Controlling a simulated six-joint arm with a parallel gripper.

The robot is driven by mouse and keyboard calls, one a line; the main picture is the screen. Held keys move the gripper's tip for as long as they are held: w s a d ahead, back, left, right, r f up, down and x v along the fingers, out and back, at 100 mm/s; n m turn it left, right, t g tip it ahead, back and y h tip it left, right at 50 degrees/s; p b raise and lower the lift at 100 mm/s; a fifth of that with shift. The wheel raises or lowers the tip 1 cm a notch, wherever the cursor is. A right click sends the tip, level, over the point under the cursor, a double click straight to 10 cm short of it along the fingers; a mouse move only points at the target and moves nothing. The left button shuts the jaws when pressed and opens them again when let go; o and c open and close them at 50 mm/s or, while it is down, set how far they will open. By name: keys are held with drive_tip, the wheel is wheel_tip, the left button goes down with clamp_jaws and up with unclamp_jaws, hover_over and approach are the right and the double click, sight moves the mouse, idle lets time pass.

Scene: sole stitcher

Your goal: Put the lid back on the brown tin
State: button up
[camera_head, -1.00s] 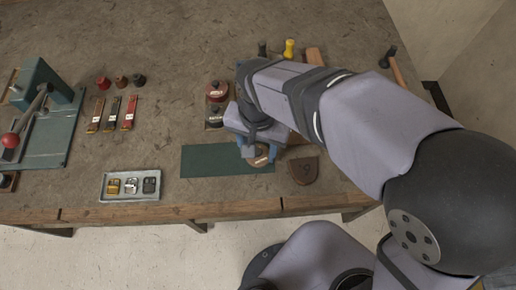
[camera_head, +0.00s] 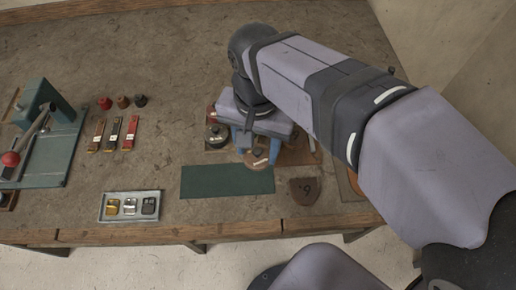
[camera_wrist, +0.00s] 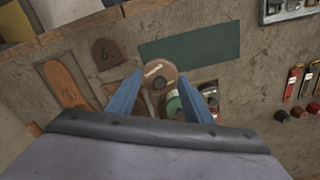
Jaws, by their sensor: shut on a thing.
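A round brown lid (camera_head: 257,158) with a pale label and a dark knob is between the fingers of my gripper (camera_head: 258,150). In the wrist view the lid (camera_wrist: 158,70) sits between the two blue fingertips (camera_wrist: 159,76), which are shut on it. It appears held above the bench, by the back right corner of the green mat (camera_head: 228,181). I cannot pick out the brown tin's body with certainty. A round tin with green inside (camera_wrist: 173,105) shows behind the lid in the wrist view, partly hidden by the lid and a finger.
A dark-lidded tin (camera_head: 216,137) stands left of my gripper, with a red tin (camera_head: 213,112) behind it, partly hidden. A brown leather piece (camera_head: 303,190) lies right of the mat. A tray of buckles (camera_head: 130,206) is at the front left.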

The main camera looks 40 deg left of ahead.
drive_tip(key=w+a+r+p, duration=0.1)
drive_tip(key=w+a+p, duration=0.1)
drive_tip(key=a+p, duration=0.1)
drive_tip(key=w+a+r+m+p, duration=0.1)
drive_tip(key=w+a+p, duration=0.1)
drive_tip(key=p, duration=0.1)
drive_tip(key=w+a+r+m+p, duration=0.1)
drive_tip(key=w+a+p, duration=0.1)
drive_tip(key=a+p, duration=0.1)
drive_tip(key=shift+a, duration=0.35)
drive_tip(key=w+a+f+m+p, duration=0.2)
drive_tip(key=w+a+f+p, duration=0.1)
drive_tip(key=w+a+p, duration=0.3)
drive_tip(key=shift+p, duration=1.2)
drive_tip(key=shift+f, duration=0.3)
drive_tip(key=shift+d+f+b, duration=0.1)
drive_tip(key=shift+f+b, duration=1.75)
drive_tip(key=shift+f, duration=0.25)
drive_tip(key=shift+f+b, duration=0.35)
drive_tip(key=shift+f, duration=0.5)
drive_tip(key=shift+f, duration=0.2)
